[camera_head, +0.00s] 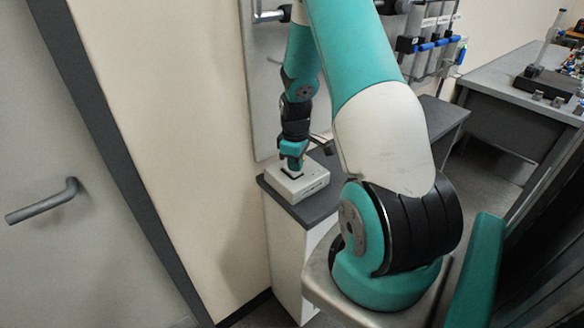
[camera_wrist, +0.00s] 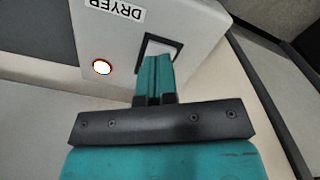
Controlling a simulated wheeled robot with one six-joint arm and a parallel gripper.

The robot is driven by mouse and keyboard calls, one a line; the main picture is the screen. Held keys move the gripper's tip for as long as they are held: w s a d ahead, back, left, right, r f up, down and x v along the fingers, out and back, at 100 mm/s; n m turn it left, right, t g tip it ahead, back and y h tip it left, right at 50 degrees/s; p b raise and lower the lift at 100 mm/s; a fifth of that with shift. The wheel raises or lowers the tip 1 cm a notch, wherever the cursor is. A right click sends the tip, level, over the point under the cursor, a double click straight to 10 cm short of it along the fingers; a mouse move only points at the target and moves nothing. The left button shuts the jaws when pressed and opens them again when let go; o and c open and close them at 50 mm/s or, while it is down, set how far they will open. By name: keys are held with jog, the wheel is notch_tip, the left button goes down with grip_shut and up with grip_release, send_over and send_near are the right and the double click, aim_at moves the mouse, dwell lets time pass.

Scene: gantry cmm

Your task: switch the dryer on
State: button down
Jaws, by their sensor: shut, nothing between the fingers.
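The dryer (camera_head: 313,183) is a small white box on a dark-topped cabinet in the head view. In the wrist view the dryer (camera_wrist: 205,22) shows an upside-down "DRYER" label (camera_wrist: 117,8) and a round lamp (camera_wrist: 102,67) that glows white with an orange-red rim. A rocker switch (camera_wrist: 166,43) in a dark frame sits beside the lamp. My gripper (camera_wrist: 154,62) is shut and empty, with its fingertips at the switch and covering part of it. In the head view my gripper (camera_head: 292,168) points down onto the box's top. I cannot tell whether the tips touch the switch.
The cabinet (camera_head: 325,208) stands against a pale wall. A grey door with a handle (camera_head: 42,201) is at the left. A rack of grey cylinders (camera_head: 432,40) hangs behind, and a workbench (camera_head: 500,98) with equipment is at the back right.

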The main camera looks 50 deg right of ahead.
jog(key=shift+r+p, duration=2.2)
jog(key=shift+r, duration=0.9)
jog(key=shift+f, duration=0.1)
jog(key=w+a+r+n+t+y, duration=0.1)
jog(key=a+r, duration=0.6)
jog(key=a, duration=0.4)
jog(key=w+a+r+y, duration=0.1)
jog(key=a+r, duration=0.6)
jog(key=a, duration=0.3)
jog(key=s+a+r+n, duration=0.1)
jog(key=s+a+r, duration=0.2)
jog(key=s+a, duration=0.2)
jog(key=s+a+r+y, duration=0.1)
jog(key=s+a+r, duration=0.1)
jog(key=s+a, duration=0.4)
jog(key=s+a+r+n+g+y+b, duration=0.1)
jog(key=s+a+r, duration=0.2)
jog(key=s+a, duration=0.3)
jog(key=shift+s+a+r+n, duration=0.15)
jog(key=shift+a+r+n, duration=0.15)
jog(key=shift+d, duration=0.1)
